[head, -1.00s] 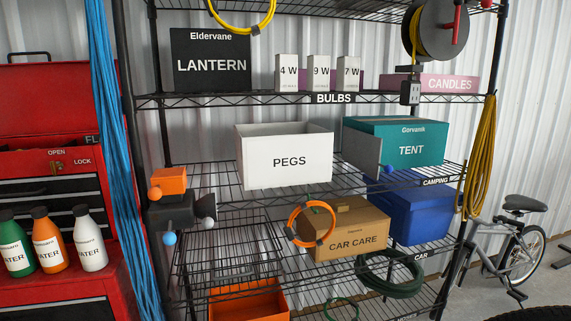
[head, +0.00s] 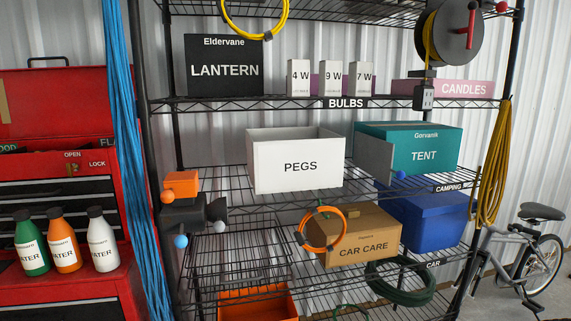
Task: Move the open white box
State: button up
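The open white box (head: 300,178), marked PEGS, stands upright on the middle wire shelf, left of the teal TENT box. Its top is open and part of the inner back wall shows. Its floor and contents are hidden behind the front wall. A thin grey upright panel (head: 373,158) stands just right of it, in front of the TENT box's left end. My gripper is not in view.
The teal TENT box (head: 424,153) is at right on the same shelf. An orange and dark object with coloured balls (head: 185,212) is at the shelf's left end. Bulb boxes (head: 331,79) stand above; the CAR CARE box (head: 352,236) is below. Bare wire shelf lies left of the white box.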

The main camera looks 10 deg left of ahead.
aim_at(280, 159)
jog(key=z, duration=2.15)
jog(key=k, duration=1.8)
jog(key=u, duration=1.9)
jog(key=i, duration=0.4)
jog(key=u, duration=0.1)
